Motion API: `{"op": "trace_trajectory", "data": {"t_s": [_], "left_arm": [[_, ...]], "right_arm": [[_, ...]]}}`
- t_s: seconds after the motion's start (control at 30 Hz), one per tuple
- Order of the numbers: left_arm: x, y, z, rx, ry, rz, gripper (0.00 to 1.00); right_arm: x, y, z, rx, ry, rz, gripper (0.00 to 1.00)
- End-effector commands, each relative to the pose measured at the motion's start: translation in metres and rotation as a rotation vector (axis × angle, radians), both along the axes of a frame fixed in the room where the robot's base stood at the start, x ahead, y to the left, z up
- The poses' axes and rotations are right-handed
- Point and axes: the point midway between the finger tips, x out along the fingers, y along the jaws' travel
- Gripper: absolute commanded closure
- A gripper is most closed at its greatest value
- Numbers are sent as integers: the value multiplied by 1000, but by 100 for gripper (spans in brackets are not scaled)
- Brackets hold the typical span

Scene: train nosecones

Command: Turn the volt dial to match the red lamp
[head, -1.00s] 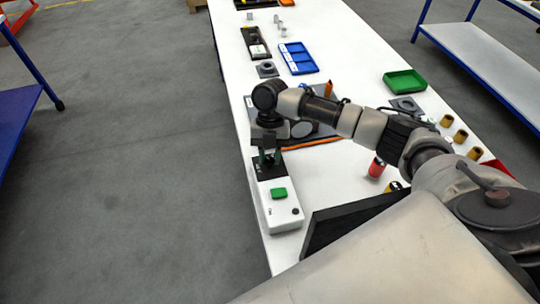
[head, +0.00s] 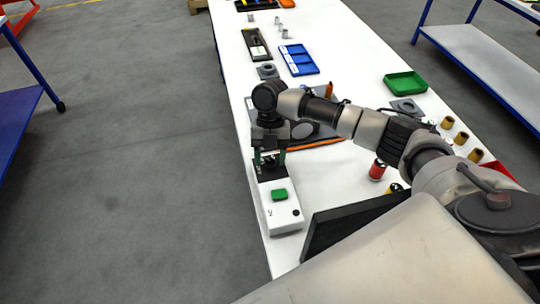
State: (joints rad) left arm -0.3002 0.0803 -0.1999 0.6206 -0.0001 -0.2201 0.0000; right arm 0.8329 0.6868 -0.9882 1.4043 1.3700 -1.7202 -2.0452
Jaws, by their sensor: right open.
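A white box-shaped device (head: 284,222) lies along the left edge of the white table. It has a green button (head: 278,195) on top, a small dark round spot near its near end, and a black panel (head: 265,174) at its far end. My right gripper (head: 270,161) points down over the black panel, with its fingers apart. Whether it touches anything there, I cannot tell. No volt dial or red lamp can be made out; the gripper and wrist hide part of the panel. My left gripper is not in view.
My right arm crosses the table from the right. A red cylinder (head: 377,170) stands below it. A green tray (head: 405,83), a blue tray (head: 298,60) and several tan cylinders lie farther off. The table's left edge is close to the device.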

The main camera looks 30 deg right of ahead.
Motion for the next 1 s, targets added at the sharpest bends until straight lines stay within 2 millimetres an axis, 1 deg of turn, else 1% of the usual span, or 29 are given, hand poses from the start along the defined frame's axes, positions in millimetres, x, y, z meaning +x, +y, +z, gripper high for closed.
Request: {"op": "trace_trajectory", "data": {"t_s": [0.17, 0.4, 0.5, 0.6, 0.73, 1.0], "left_arm": [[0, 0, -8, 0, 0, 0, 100], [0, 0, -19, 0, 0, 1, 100], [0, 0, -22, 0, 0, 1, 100], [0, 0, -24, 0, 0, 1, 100], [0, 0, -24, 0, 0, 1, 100], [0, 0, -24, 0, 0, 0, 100]], "right_arm": [[9, -5, 21, 0, -6, -1, 46], [26, -14, 67, 2, -6, 0, 46], [31, -17, 82, 1, -5, 0, 46], [34, -19, 92, 0, -4, 0, 46], [35, -19, 98, 1, -2, 0, 46], [35, -20, 98, 1, -2, 1, 46]]}}
